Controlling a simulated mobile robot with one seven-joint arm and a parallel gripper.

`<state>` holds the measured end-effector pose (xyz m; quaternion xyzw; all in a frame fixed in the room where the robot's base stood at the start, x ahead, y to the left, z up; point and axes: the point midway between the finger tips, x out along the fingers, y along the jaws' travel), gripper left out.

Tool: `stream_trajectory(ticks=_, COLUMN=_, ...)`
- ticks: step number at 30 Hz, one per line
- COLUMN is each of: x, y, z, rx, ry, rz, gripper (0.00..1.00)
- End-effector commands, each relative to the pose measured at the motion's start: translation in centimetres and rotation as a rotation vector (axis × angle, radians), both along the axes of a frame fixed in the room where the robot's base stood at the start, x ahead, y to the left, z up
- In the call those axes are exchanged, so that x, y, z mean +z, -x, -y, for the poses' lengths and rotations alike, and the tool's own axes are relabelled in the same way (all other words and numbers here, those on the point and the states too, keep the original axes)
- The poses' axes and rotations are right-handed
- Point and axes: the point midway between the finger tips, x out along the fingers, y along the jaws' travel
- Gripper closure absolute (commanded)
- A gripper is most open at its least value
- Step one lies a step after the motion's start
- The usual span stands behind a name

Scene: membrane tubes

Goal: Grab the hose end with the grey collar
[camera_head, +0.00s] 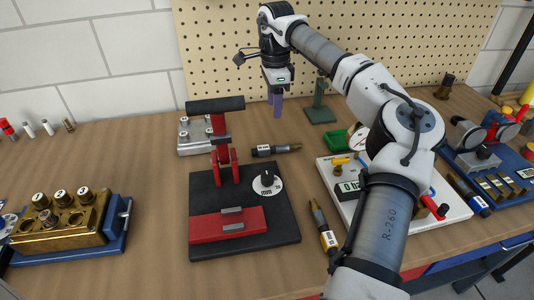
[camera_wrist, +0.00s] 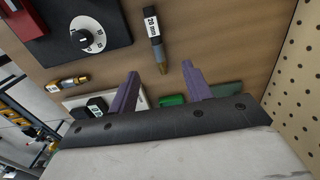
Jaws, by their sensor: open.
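My gripper (camera_head: 276,103) hangs above the back of the table near the pegboard, with its purple fingers pointing down. In the wrist view the two fingers (camera_wrist: 160,68) are apart, with nothing between them. Another dark cylinder with a brass tip (camera_head: 323,227) lies nearer the front, partly beside my arm.
A black base with a red press and a dial (camera_head: 197,177) stands mid-table. A white board (camera_head: 460,211) with a small display is partly hidden by my arm. A brass block (camera_head: 60,232) stands left.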

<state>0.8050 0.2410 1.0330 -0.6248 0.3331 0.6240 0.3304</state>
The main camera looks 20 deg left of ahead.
Motion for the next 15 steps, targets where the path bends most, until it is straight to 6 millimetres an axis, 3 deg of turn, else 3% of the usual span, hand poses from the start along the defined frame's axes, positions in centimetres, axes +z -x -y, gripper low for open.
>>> stream_trajectory(ticks=15, x=-8.0, y=0.0, z=0.1, rx=0.0, ry=-0.002, rz=-0.002, gripper=0.51)
